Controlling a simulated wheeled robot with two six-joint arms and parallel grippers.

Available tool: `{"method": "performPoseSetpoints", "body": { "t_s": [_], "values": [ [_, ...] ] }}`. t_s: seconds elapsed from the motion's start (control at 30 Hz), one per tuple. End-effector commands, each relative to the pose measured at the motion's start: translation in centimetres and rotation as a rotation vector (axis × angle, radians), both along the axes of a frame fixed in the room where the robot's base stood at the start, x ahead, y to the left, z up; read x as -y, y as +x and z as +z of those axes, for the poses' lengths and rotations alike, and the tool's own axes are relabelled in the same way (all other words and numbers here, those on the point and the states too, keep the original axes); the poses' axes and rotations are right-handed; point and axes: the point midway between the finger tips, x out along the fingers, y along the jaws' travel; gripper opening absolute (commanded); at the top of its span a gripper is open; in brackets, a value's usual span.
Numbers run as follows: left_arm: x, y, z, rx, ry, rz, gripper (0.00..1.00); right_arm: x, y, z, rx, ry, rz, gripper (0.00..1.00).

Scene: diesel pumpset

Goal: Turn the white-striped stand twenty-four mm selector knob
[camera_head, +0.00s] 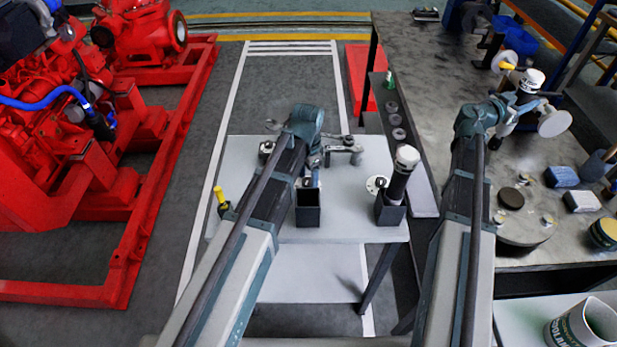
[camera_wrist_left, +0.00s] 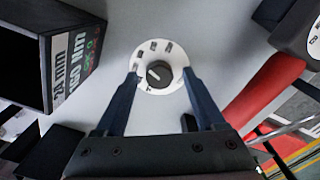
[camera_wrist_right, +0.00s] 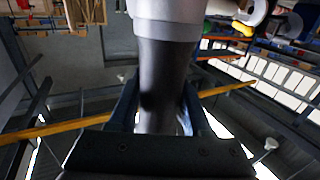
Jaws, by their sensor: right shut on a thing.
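The selector knob (camera_wrist_left: 158,73) is a small dark round knob with a light pointer line, on a white dial (camera_wrist_left: 145,52) with dark marks. Beside it stands a black open box (camera_wrist_left: 22,65), the stand, with "24 MM" lettering on its side. My left gripper (camera_wrist_left: 160,76) is open, with one fingertip on each side of the knob; contact cannot be told. In the head view the left gripper (camera_head: 313,168) points down behind the black stand (camera_head: 308,212). My right gripper (camera_head: 517,103) is shut on a black tool with a white cap (camera_head: 531,80), seen close in the right wrist view (camera_wrist_right: 165,70).
A second black stand (camera_head: 390,212) holds another white-capped black tool (camera_head: 402,170), with its own white dial (camera_head: 376,184) behind. A yellow-and-black tool (camera_head: 221,197) stands at the light table's (camera_head: 345,232) left edge. A dark workbench (camera_head: 430,95) with several parts lies right.

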Motion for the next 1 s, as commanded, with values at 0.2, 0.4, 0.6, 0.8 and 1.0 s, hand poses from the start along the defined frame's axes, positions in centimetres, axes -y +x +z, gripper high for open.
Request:
{"method": "performPoseSetpoints", "body": {
  "t_s": [0.2, 0.4, 0.6, 0.8, 1.0],
  "values": [
    [0.0, -0.1, 0.0, 0.0, 0.001, 0.0, 0.71, 0.0, 0.0, 0.1, 0.0, -0.001, 0.0, 0.0],
    [0.0, -0.1, 0.7, -0.001, 0.0, 0.0, 0.71, 0.0, 0.0, 0.7, 0.0, -0.001, 0.0, 0.0],
    [0.0, -0.1, 2.4, -0.001, 0.0, 0.0, 0.71, 0.0, 0.0, 2.4, 0.0, -0.001, 0.0, 0.0],
    [0.0, 0.0, 5.0, -0.001, 0.0, 0.0, 0.71, 0.0, 0.0, 5.1, 0.0, -0.001, 0.0, 0.0],
    [0.0, 0.0, 7.9, -0.001, 0.0, 0.0, 0.71, 0.0, 0.0, 7.9, 0.0, -0.001, 0.0, 0.0]
  ]
}}
